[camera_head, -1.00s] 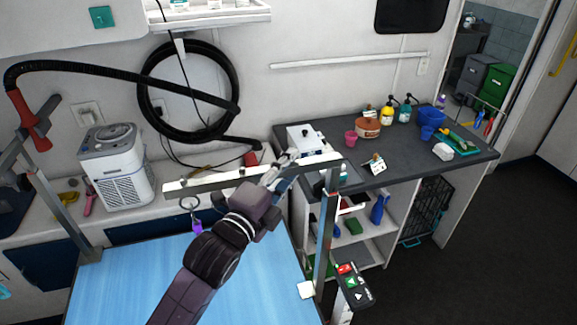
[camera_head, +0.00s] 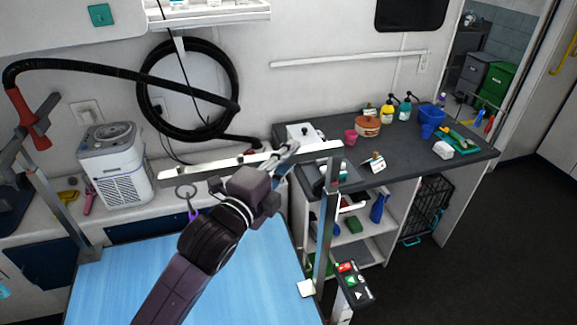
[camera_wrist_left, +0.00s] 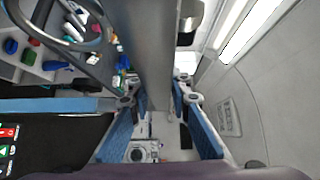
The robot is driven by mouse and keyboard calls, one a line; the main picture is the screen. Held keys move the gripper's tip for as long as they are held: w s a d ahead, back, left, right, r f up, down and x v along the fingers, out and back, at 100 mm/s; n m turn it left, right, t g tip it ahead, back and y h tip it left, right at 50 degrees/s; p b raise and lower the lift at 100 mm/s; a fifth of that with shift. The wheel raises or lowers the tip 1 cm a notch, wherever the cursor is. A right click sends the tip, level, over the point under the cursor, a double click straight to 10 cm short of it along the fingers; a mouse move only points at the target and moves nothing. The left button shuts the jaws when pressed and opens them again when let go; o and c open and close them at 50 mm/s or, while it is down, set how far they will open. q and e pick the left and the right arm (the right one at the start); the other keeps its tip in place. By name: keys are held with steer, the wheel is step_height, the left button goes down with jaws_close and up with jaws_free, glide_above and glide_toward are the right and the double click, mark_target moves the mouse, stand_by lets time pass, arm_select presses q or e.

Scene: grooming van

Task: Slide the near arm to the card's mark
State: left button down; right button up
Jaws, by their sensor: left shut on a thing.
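The near arm (camera_head: 225,163) is a pale horizontal bar at the top of a grey upright post (camera_head: 325,235) at the table's right side. My left gripper (camera_head: 283,158) is shut on this bar, right of its middle. In the left wrist view the bar (camera_wrist_left: 153,50) runs between the blue-padded fingers (camera_wrist_left: 160,105). A loop (camera_head: 187,190) with a purple part hangs from the bar's left end. A small card (camera_head: 374,163) stands on the dark counter; its mark is too small to read. My right gripper is out of view.
The blue grooming table (camera_head: 130,275) lies below the bar. A second post (camera_head: 50,215) stands at its left. The dark counter (camera_head: 400,160) behind holds bottles, a pink cup and a blue bucket.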

arm_select(q)
step_height(320, 180, up, 9)
steer(key=shift+r, duration=0.1)
steer(key=shift+a+r, duration=0.1)
steer(key=shift+r, duration=0.3)
steer(key=c, duration=1.9)
jaws_free()
steer(key=shift+o, duration=0.7)
steer(key=shift+s+f, duration=0.1)
steer(key=shift+f, duration=0.05)
steer(key=shift+s+a+f, duration=0.1)
steer(key=shift+s+a, duration=0.05)
steer(key=shift+s, duration=0.1)
steer(key=v, duration=0.7)
steer(key=shift+f, duration=0.1)
